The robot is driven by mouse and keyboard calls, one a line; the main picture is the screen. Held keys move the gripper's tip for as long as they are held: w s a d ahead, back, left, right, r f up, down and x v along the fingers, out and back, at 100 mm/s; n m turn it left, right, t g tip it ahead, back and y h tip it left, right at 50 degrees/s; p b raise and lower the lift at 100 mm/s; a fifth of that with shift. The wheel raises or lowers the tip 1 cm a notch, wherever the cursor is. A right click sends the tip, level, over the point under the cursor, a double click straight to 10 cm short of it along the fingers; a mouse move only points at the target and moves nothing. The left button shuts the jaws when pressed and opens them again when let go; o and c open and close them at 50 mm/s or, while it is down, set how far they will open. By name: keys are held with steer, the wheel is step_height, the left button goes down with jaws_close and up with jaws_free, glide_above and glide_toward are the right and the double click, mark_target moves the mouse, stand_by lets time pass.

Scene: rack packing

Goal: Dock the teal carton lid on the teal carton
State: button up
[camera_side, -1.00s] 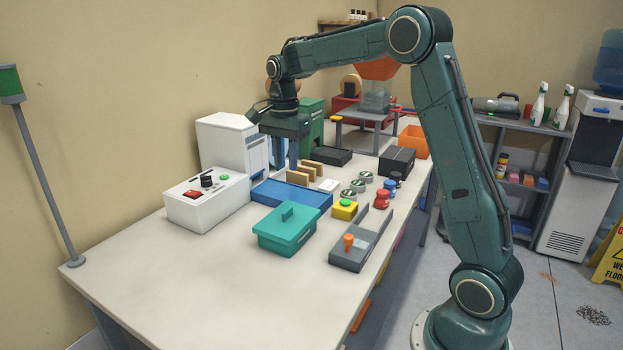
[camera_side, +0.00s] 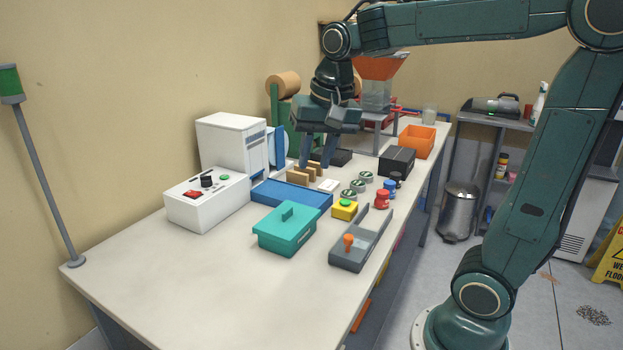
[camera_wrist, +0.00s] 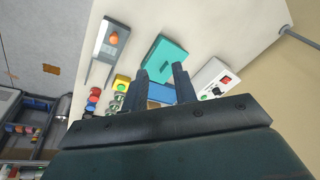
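The teal carton (camera_side: 284,244) stands on the table in front of the blue tray. The teal carton lid (camera_side: 297,218), with a raised handle, lies over the carton's top and looks level; I cannot tell whether it is fully seated. The lid's top also shows in the wrist view (camera_wrist: 165,58), beyond my fingers. My gripper (camera_side: 317,164) is behind the carton, above the wooden blocks, pointing down. Its two fingers are apart, with nothing held between them, as the wrist view also shows (camera_wrist: 161,76).
A blue tray (camera_side: 290,199) and wooden blocks (camera_side: 299,177) lie behind the carton. A white control box (camera_side: 207,203) is at left. A grey lever fixture (camera_side: 362,247) and yellow button box (camera_side: 344,210) are at right. The front left of the table is clear.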

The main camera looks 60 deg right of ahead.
steer(key=s+a+f+n+t, duration=0.1)
steer(key=s+a+f+n, duration=0.1)
steer(key=s+n, duration=0.2)
steer(key=s+a+f+n+t, duration=0.1)
steer(key=s+a+n, duration=0.2)
steer(key=s, duration=0.6)
steer(key=shift+s+f+n+t, duration=0.35)
steer(key=shift+s+n+t, duration=0.05)
steer(key=shift+n, duration=0.5)
